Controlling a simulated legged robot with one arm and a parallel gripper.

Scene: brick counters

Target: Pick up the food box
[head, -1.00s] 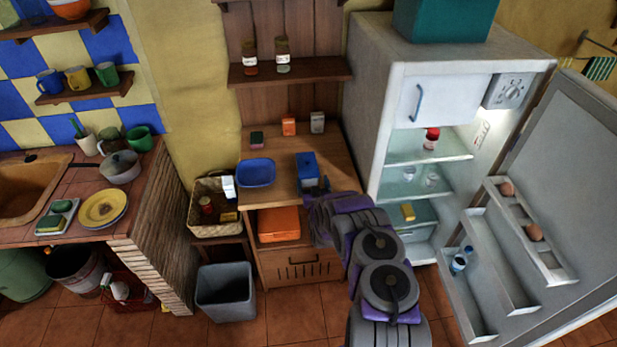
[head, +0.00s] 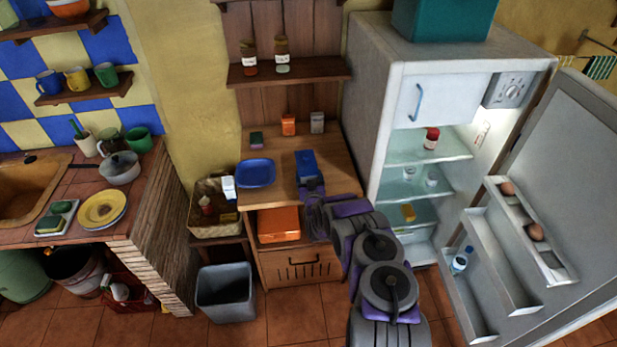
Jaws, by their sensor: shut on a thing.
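A blue food box (head: 306,163) is on or just above the right part of the wooden cabinet top, near the front edge. My gripper (head: 311,184) is at the near end of this box, shut on it. The fingers are small and partly hidden by my arm, which comes up from the lower right. I cannot tell whether the box is clear of the wood.
A blue bowl (head: 256,173) sits left of the box. The open fridge (head: 376,110) is close on the right. A grey bin (head: 226,291) stands on the floor.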

